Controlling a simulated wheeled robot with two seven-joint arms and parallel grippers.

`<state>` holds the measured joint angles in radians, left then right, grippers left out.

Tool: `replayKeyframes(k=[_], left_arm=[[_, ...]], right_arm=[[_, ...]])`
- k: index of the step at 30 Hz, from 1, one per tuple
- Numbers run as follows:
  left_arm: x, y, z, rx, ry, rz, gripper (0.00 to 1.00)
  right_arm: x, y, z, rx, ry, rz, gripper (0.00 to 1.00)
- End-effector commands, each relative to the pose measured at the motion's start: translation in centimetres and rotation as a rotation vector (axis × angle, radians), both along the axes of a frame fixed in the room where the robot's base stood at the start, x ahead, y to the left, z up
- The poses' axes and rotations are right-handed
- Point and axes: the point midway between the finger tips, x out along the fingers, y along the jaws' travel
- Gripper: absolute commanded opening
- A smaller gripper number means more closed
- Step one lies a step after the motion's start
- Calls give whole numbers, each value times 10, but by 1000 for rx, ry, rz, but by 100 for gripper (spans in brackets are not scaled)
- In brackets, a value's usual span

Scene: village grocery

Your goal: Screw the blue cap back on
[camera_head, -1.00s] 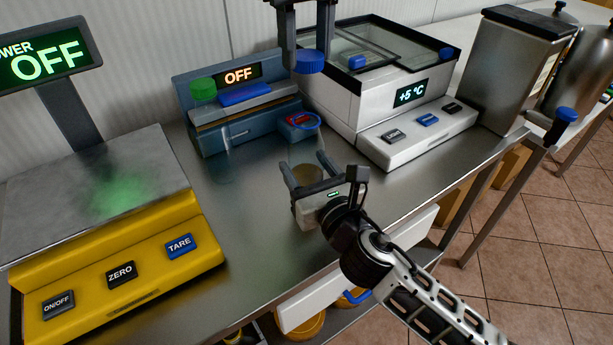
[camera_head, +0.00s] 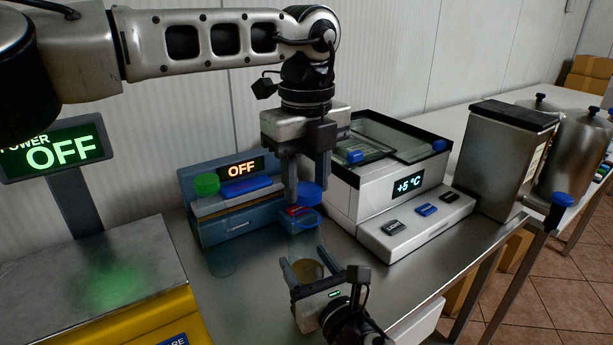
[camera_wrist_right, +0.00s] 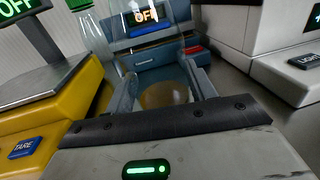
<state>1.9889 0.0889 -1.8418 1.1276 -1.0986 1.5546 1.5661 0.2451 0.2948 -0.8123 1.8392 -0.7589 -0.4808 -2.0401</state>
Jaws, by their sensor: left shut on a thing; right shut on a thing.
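My left gripper (camera_head: 306,190) points down and is shut on the blue cap (camera_head: 311,193), held level above the counter. The cap is partly hidden by the fingers. My right gripper (camera_head: 306,272) is low at the front, shut around a clear vessel with amber contents (camera_head: 307,268). The amber also shows between the fingers in the right wrist view (camera_wrist_right: 163,95). The vessel's clear walls are hard to make out. The cap is apart from the ring.
A yellow scale (camera_head: 150,318) is at the left. A white cooler (camera_head: 375,195) stands close to the right of the cap. A steel dispenser (camera_head: 500,160) is farther right.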

Motion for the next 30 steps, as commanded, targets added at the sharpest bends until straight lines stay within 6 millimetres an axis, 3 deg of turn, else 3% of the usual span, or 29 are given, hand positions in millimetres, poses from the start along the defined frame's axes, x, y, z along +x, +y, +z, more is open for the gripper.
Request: replayKeyframes(k=[12,30], left_arm=[[0,0,-18,-1,1,-2,17],[0,0,-19,0,0,-2,17]], right_arm=[[0,0,-1,0,1,0,14],[0,0,-1,-1,2,-1,14]])
